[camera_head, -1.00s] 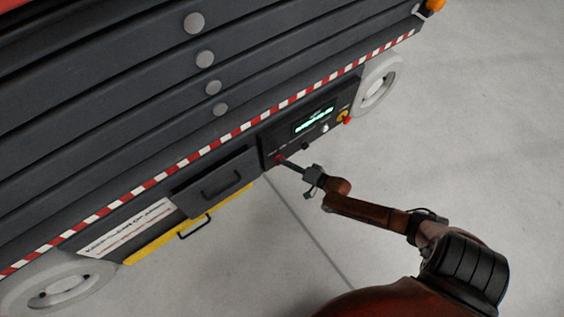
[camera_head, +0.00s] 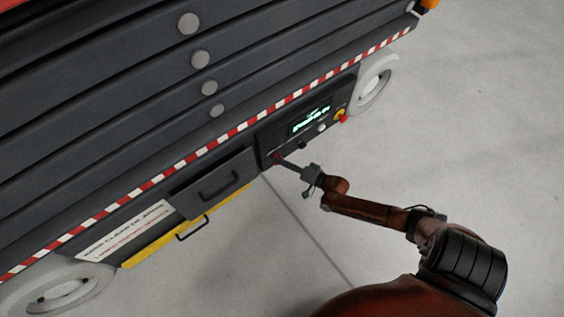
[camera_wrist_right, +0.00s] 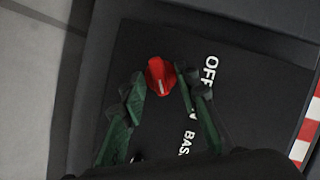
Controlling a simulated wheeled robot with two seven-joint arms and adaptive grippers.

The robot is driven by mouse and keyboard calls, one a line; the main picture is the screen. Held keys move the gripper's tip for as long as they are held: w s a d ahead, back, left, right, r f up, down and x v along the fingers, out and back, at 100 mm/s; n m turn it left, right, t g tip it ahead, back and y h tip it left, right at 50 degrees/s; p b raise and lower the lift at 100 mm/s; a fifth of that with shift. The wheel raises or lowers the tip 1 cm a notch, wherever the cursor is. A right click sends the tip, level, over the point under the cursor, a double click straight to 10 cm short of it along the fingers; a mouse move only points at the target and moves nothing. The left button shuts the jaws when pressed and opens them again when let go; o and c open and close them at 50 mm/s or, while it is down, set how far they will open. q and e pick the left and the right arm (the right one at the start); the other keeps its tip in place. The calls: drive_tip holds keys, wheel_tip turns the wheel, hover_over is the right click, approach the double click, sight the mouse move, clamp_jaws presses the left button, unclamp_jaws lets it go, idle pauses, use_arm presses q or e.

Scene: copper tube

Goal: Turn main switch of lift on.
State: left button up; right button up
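The lift's main switch is a red rotary knob (camera_wrist_right: 160,77) with a white mark, on a black plate with white lettering. "OFF" and "BASE" can be read; part of the lettering is hidden by a finger. In the right wrist view, my right gripper (camera_wrist_right: 162,88) has one finger on each side of the knob, close against it, and looks shut on it. In the head view, my right gripper (camera_head: 282,160) reaches the lower left of the control panel (camera_head: 300,136), where the knob is mostly hidden. My left gripper is not in view.
The dark lift body (camera_head: 120,110) fills the upper left, with a red-white striped edge. Right of the knob are a lit green display (camera_head: 310,119) and a red emergency button (camera_head: 344,119). A handled drawer (camera_head: 220,183) is at the left. The floor is clear.

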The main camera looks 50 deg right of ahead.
drive_tip(key=v, duration=1.2)
